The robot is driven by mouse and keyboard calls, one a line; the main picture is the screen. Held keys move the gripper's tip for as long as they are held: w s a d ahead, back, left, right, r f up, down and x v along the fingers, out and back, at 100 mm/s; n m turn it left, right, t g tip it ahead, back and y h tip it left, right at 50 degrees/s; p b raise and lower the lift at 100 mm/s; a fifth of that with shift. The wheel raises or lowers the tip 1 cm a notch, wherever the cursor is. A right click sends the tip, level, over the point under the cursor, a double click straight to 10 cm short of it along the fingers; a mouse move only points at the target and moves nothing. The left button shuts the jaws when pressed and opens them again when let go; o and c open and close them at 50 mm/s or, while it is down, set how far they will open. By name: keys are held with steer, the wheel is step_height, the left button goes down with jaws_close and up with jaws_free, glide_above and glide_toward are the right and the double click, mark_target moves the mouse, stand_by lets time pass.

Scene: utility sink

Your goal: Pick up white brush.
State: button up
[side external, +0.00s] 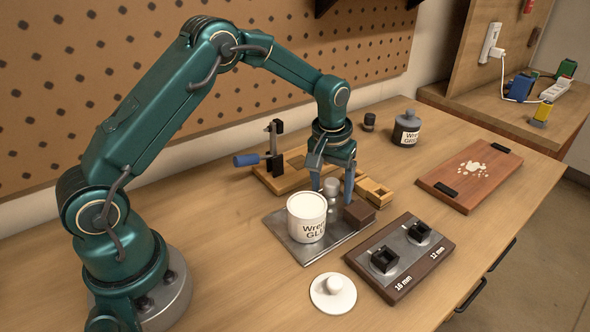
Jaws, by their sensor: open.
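No white brush can be made out in the side external view. The white things near my gripper are a round white pot (306,217) labelled as glue, standing on a metal plate (286,240), and a flat white disc with a knob (333,293) lying on the bench in front of it. I cannot tell whether a brush is attached to either. My gripper (333,187) points down, open, just right of the pot. A small grey metal piece with a round top (331,197) shows between or just in front of its fingers. Whether they touch it is unclear.
A wooden fixture with a blue-handled clamp (247,160) is behind. A dark board with two black sockets (402,262) sits front right; a dark glue jar (406,130) and brown board (470,177) lie beyond.

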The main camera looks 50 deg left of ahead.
mark_target(332, 181)
jaws_close()
step_height(332, 181, up, 10)
stand_by(0.7)
steer(key=c, duration=1.1)
jaws_free()
jaws_close()
